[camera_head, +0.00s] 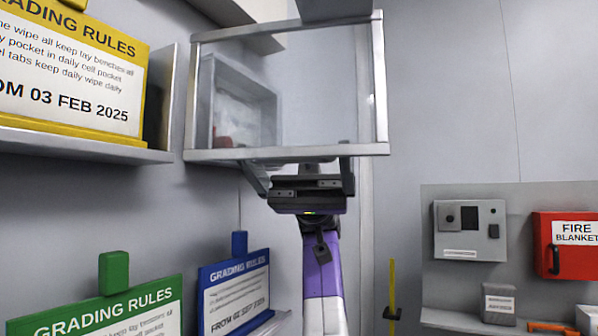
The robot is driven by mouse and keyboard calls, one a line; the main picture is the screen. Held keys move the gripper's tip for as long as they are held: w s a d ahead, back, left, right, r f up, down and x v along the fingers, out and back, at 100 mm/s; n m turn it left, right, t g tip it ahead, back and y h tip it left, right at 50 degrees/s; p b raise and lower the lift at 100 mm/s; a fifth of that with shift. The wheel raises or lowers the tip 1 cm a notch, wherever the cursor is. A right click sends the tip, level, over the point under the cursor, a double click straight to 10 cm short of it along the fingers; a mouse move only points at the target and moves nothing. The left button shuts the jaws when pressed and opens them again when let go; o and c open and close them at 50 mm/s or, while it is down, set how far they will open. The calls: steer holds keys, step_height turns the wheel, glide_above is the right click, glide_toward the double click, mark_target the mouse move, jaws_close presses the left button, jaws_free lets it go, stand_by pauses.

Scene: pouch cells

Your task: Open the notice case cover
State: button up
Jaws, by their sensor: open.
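The notice case cover (290,153) is a clear panel in a pale metal frame, in the upper middle of the head view. It appears to stand out from the wall-mounted notice case (243,75), which shows through the panel with a whitish sheet and a small reddish item inside. My gripper (302,172) is below the cover's bottom rail, with its two fingers spread wide and pointing up. The fingertips are at or very near the rail; I cannot tell whether they touch it. Nothing is seen between the fingers.
A yellow-framed notice (70,65) sits on a shelf at the left. Green (115,300) and blue (235,290) notices stand below. At the right are a grey control box (470,230) and a red fire blanket box (568,246). The wall right of the cover is bare.

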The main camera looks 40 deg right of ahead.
steer(key=v, duration=0.5)
steer(key=shift+b, duration=0.35)
steer(key=shift+b+v, duration=0.6)
steer(key=shift+v, duration=0.5)
